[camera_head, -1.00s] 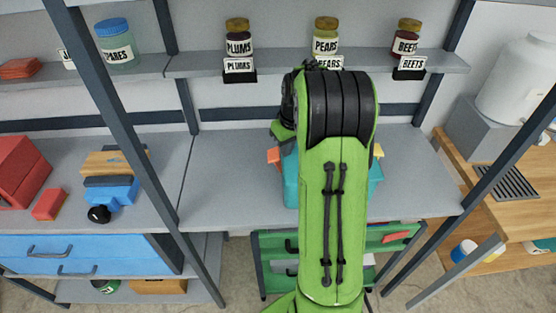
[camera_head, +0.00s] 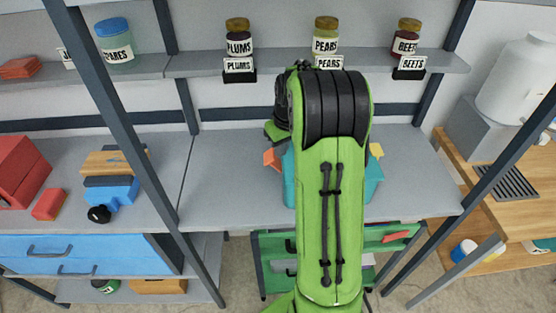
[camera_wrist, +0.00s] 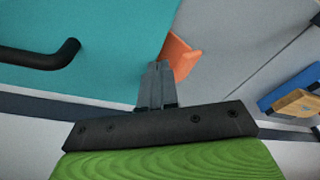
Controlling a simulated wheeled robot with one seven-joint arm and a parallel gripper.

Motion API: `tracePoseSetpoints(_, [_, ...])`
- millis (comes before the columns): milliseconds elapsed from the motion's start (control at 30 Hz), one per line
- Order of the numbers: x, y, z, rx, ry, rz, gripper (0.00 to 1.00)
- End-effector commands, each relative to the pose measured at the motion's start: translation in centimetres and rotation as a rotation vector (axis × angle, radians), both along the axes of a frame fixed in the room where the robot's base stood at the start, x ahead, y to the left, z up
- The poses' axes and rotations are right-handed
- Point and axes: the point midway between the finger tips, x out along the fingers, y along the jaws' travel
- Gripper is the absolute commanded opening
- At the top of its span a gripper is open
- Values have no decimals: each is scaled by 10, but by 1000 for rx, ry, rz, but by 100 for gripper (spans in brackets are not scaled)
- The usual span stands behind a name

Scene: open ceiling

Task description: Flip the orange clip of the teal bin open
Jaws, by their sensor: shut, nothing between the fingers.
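The teal bin (camera_head: 374,180) stands on the middle grey shelf, mostly hidden behind my arm in the head view. Its orange clip (camera_head: 272,159) sticks out at the bin's left side. In the wrist view the teal bin (camera_wrist: 110,35) fills the upper left, and the orange clip (camera_wrist: 180,55) juts from its edge. My gripper (camera_wrist: 158,72) is shut and empty, its fingertips close beside the clip; I cannot tell whether they touch. My gripper is hidden behind the arm in the head view.
A yellow piece (camera_head: 376,150) shows at the bin's right side. A black handle (camera_wrist: 40,55) is on the bin in the wrist view. Labelled jars stand on the shelf above. Blue and red objects (camera_head: 48,204) lie left of the upright post. The shelf right of the bin is clear.

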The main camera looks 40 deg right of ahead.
Motion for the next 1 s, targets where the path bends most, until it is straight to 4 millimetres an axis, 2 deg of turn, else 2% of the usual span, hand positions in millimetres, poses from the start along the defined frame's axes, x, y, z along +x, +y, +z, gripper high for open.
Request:
tracePoseSetpoints(500, [5, 9, -2, 2, 1, 1, 0])
tracePoseSetpoints(1000, [2, 3, 34, 0, 0, 0, 0])
